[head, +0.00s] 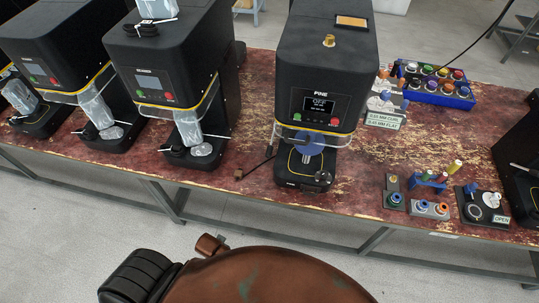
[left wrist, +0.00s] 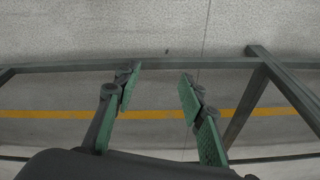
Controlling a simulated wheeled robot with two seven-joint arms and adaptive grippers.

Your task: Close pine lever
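The seamer marked PINE (head: 330,65) is a tall black machine on the bench, its front towards me. Its small screen (head: 319,105) reads OFF. A yellow-edged guard (head: 312,132) runs round the front below the screen. A blue round part (head: 311,137) and a bright shaft sit under it, above a black base (head: 303,172) with a small black knob (head: 323,178) at its right. I cannot tell which part is the lever. My left gripper (left wrist: 157,82) is open and empty in the left wrist view, over floor and bench frame. Neither gripper shows in the head view.
More black seamers stand to the left (head: 155,75), one cut off at the right edge. A blue tray (head: 437,94) of colourful parts and small stands (head: 429,209) are on the right. Steel rails (left wrist: 150,64) run under the bench. A brown rounded shape (head: 270,278) fills the bottom.

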